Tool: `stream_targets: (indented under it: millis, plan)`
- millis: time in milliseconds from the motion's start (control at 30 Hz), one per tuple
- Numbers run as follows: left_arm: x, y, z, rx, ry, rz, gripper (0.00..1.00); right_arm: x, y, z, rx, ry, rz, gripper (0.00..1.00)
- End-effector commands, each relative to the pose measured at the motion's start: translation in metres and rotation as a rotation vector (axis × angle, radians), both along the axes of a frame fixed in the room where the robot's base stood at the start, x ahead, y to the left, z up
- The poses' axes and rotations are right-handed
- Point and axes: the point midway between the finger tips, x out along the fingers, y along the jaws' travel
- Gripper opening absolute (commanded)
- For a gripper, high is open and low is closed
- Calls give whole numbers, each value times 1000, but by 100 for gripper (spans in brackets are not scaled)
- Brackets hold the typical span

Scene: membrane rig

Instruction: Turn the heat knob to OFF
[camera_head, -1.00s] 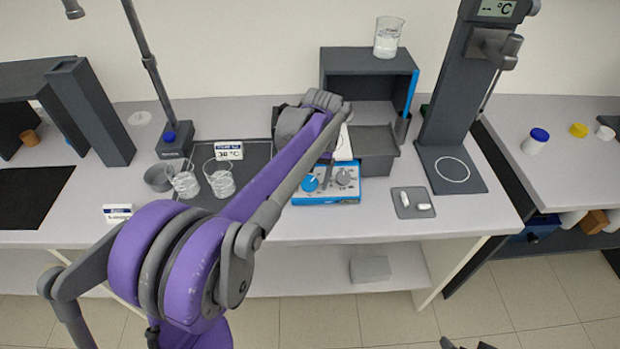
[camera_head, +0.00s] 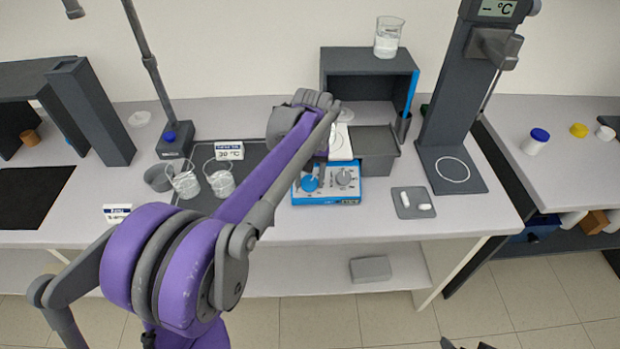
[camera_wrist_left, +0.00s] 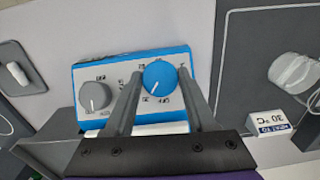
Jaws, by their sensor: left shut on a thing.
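The control box (camera_head: 327,199) is blue with a white top and stands near the front edge of the bench. It carries a blue knob (camera_head: 310,183) and a grey knob (camera_head: 343,177). My left gripper (camera_wrist_left: 161,74) is shut on the blue knob (camera_wrist_left: 160,80), one finger on each side. The knob's white mark points to the lower left in the wrist view, beside a small OFF label below the knob. The grey knob (camera_wrist_left: 95,97) is free. Only dark tips of my right gripper (camera_head: 466,344) show at the bottom edge of the head view.
Two glass beakers (camera_head: 220,182) stand left of the box, near a 30 °C sign (camera_head: 229,151). A grey tray (camera_head: 413,203) with white pieces lies to the right. A dark open housing (camera_head: 345,62) with a beaker on top stands behind.

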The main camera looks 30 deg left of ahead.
Motion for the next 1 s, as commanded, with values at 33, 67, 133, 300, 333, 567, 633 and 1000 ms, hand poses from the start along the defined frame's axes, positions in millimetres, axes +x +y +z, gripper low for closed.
stream_targets:
  millis: [33,67,133,300,333,567,633,1000]
  plan:
    - [-1,1,0,-16,-10,31,1,0,0,0,0,0,0,86]
    - [-1,1,0,-29,-17,50,1,0,0,-1,0,0,0,86]
    - [-1,2,0,-57,-35,99,1,-1,0,-1,0,1,0,86]
    - [-2,3,-1,-129,-79,222,1,-1,0,-4,0,3,0,86]
    - [-2,3,-1,-140,-87,244,1,-2,0,-4,0,3,0,86]
    - [-4,4,-1,-224,-139,387,1,-3,0,-8,0,6,0,86]
    - [-4,4,-1,-245,-150,421,1,-3,0,-10,0,6,0,86]
    - [-4,5,-1,-308,-190,528,1,-5,0,-13,0,9,0,86]
